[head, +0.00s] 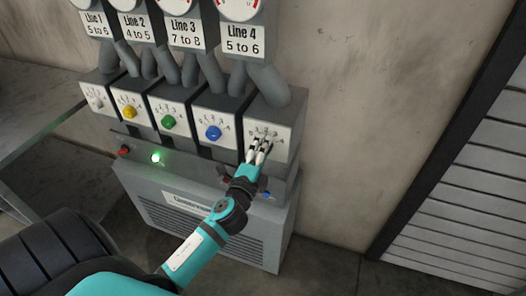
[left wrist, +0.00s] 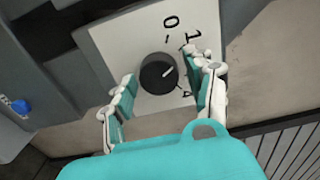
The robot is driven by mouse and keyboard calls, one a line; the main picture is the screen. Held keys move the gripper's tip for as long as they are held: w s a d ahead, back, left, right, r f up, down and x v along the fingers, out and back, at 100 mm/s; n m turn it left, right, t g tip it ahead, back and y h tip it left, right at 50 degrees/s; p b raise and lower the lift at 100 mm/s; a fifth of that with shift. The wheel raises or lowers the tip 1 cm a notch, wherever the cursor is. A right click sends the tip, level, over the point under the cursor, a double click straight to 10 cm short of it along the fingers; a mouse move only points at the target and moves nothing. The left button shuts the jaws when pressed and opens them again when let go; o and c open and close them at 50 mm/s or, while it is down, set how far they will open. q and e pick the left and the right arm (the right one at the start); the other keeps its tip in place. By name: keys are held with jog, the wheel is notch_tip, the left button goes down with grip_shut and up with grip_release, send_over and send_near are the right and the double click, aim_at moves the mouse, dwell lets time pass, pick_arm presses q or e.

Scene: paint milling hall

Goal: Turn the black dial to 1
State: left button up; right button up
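The black dial (left wrist: 158,74) sits on a white scale plate (left wrist: 112,38) in the left wrist view. Its white pointer mark points up and right, past the 1 toward the part of the scale covered by a finger. The 0, 1 and 4 show; the numbers between are hidden. My left gripper (head: 260,147) is open at the rightmost panel box, under Line 4 in the head view. In the left wrist view, its fingers stand on either side of the dial, with gaps visible. In the head view the fingers hide most of the dial. My right gripper is not in view.
Left of this box are boxes with blue (head: 213,132), green (head: 168,121), yellow (head: 130,111) and white (head: 97,101) dials. A ledge below carries a red knob (head: 124,150) and a lit green lamp (head: 156,158). Pipes and gauges are above; bare wall is to the right.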

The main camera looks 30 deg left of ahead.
pick_arm(q)
jog(key=shift+o, duration=0.6)
jog(key=v, duration=1.2)
jog(key=shift+f, duration=0.1)
